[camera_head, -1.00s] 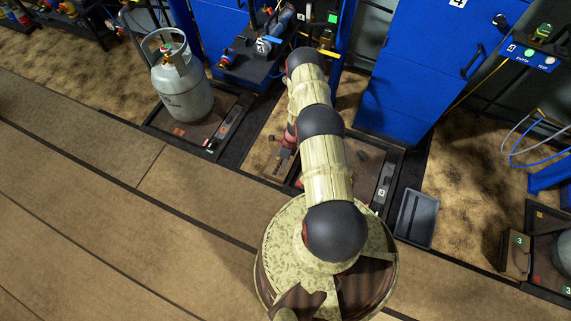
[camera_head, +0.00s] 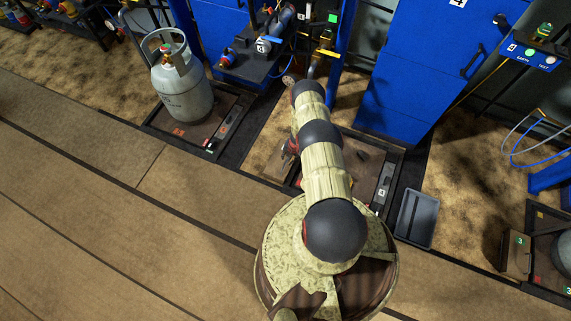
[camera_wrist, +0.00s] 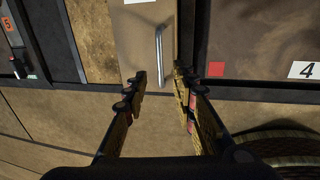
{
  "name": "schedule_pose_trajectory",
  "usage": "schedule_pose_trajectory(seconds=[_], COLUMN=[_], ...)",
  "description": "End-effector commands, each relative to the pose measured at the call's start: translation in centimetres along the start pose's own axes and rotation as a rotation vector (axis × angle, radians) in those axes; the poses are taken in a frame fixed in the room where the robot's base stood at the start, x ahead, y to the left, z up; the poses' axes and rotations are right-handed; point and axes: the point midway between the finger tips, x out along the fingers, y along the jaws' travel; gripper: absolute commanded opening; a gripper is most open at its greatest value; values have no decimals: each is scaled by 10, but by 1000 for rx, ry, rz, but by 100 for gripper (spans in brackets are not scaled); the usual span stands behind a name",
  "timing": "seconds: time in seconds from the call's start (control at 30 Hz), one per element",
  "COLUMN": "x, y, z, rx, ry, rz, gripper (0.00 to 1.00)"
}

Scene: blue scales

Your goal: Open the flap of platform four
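The flap of platform four is a tan panel (camera_wrist: 130,45) with a vertical metal bar handle (camera_wrist: 159,45) in the wrist view. Platform four (camera_wrist: 255,45) lies just right of it, dark brown with a red square and a white "4" label (camera_wrist: 304,70). My gripper (camera_wrist: 159,78) is open, one finger on either side of the handle's lower end. I cannot tell whether the fingers touch the panel. In the head view, platform four (camera_head: 368,165) is partly hidden by my arm, and the flap (camera_head: 273,163) shows just left of the arm.
A grey gas cylinder (camera_head: 184,95) stands on the platform to the left (camera_head: 222,135). A grey tray (camera_head: 416,217) lies right of platform four. A box marked 3 (camera_head: 516,255) stands further right. Blue cabinets (camera_head: 420,75) line the back.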

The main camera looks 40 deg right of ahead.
Motion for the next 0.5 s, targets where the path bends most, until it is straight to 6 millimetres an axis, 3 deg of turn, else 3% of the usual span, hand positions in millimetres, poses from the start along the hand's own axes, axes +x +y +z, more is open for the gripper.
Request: schedule_pose_trajectory(seconds=[0.3, 0.5], x=[52, 70], y=[-1, -1], z=[-2, -1], rx=[-5, -6], ry=[2, 2], rz=[0, 1], gripper=[27, 27])
